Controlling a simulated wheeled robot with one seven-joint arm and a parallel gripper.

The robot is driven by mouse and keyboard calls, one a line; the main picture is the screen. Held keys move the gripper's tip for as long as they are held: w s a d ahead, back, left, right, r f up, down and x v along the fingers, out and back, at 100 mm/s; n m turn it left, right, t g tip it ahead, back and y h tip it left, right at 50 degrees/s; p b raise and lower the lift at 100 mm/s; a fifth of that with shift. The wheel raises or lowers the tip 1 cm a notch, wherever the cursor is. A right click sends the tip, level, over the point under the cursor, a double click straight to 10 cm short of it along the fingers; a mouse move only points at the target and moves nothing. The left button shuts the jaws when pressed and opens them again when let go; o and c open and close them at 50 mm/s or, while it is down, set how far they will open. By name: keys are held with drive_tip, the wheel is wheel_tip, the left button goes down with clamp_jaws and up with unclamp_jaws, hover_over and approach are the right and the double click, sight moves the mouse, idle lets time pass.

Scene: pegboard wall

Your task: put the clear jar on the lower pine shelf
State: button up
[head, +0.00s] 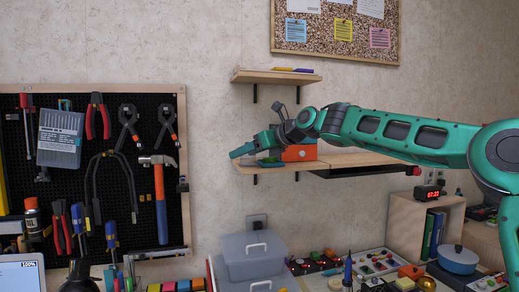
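The lower pine shelf (341,160) is fixed to the wall right of the pegboard. My gripper (256,156) is at the left part of this shelf, just above or at its surface, with my teal arm reaching in from the right. One teal finger points left, and a darker green part shows low by the shelf top. I cannot make out the clear jar; it may be hidden at the gripper or too transparent to see. Whether the fingers hold anything is not clear.
An orange box (300,153) stands on the lower shelf right beside my gripper. A small upper shelf (260,76) with flat coloured items hangs above. The tool pegboard (60,190) is at left. Grey lidded bins (252,257) stand below.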

drive_tip(key=v, duration=0.9)
drive_tip(key=shift+s+d, duration=0.15)
drive_tip(key=shift+d, duration=0.05)
